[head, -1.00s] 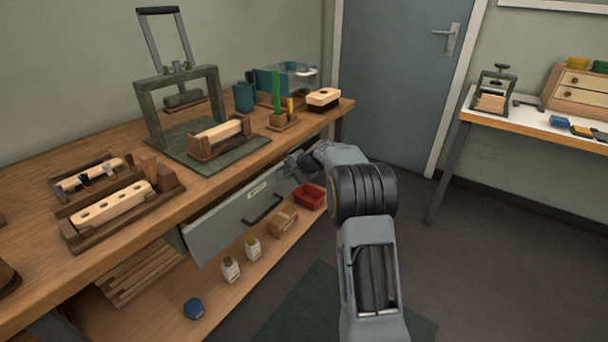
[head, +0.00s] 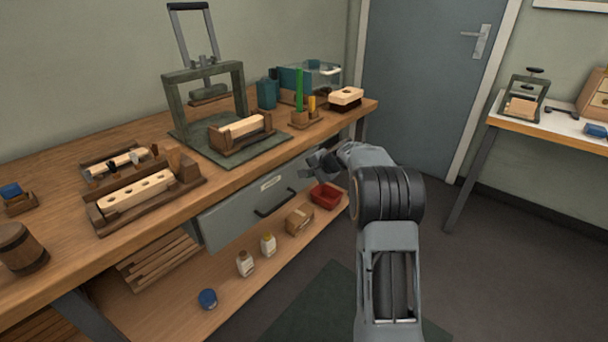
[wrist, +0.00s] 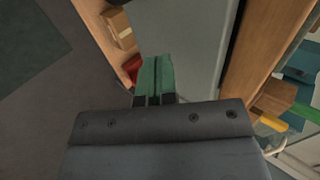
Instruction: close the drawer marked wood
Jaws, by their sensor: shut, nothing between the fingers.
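The grey drawer (head: 238,213) hangs under the workbench, with a black bar handle (head: 276,200) and a pale label too small to read. Its front now lies close to the bench's front edge; I cannot tell whether it is fully shut. My gripper (head: 312,160) is at the drawer's right end, partly hidden by my own arm. In the wrist view, the green fingers (wrist: 155,62) are together and empty, at the grey drawer front (wrist: 190,35). Whether they touch it is unclear.
The workbench (head: 60,185) carries a press (head: 205,95) and wooden holders. The floor to the right is open before a side table (head: 550,130).

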